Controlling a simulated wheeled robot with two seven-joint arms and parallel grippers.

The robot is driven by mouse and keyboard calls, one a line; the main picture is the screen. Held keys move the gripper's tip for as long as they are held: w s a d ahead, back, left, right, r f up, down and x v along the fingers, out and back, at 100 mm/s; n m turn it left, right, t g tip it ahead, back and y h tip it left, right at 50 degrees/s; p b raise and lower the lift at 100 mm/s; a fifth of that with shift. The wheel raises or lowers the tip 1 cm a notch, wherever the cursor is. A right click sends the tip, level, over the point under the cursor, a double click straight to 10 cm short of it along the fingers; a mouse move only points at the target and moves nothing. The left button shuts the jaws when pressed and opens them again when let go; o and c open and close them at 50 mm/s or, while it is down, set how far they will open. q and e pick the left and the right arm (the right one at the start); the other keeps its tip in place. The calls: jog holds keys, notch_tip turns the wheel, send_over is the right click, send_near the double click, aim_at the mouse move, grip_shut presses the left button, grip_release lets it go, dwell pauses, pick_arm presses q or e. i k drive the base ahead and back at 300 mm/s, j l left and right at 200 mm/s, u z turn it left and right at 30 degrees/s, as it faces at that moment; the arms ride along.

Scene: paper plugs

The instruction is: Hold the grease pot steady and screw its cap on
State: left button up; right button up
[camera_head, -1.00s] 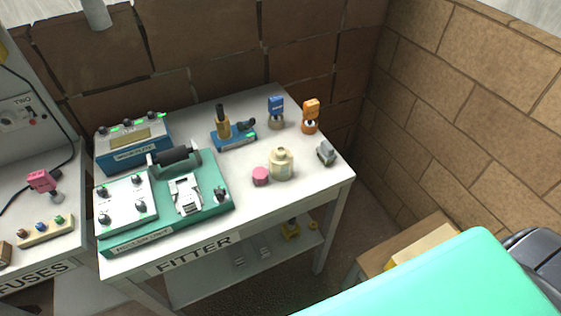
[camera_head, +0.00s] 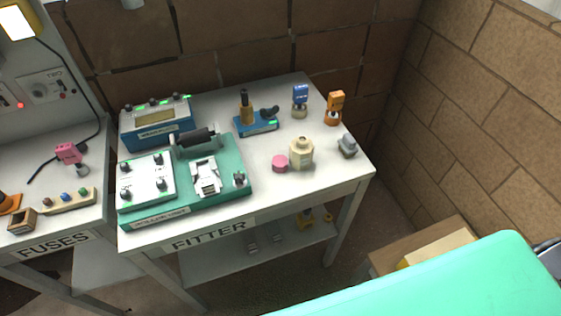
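A cream-coloured pot (camera_head: 301,154) with a narrower neck stands upright on the white table marked FITTER (camera_head: 270,202), toward its right side. I take it to be the grease pot. A small round pink piece (camera_head: 280,163), which looks like its cap, lies on the table just left of the pot, apart from the neck. Neither of my grippers shows in the view.
A green machine (camera_head: 235,188) and a blue box (camera_head: 157,122) fill the table's left half. A blue stand (camera_head: 256,124), a blue-topped piece (camera_head: 300,100), an orange-topped piece (camera_head: 334,108) and a grey block (camera_head: 347,146) stand around the pot. The front right tabletop is clear.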

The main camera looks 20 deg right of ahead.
aim_at(302, 148)
jog(key=j+z, duration=0.15)
jog(key=j, duration=0.4)
jog(key=k+j+z, duration=0.15)
jog(key=j, duration=0.35)
jog(key=j+z, duration=0.15)
jog(key=j, duration=0.35)
jog(key=k+j+z, duration=0.15)
jog(key=j, duration=0.35)
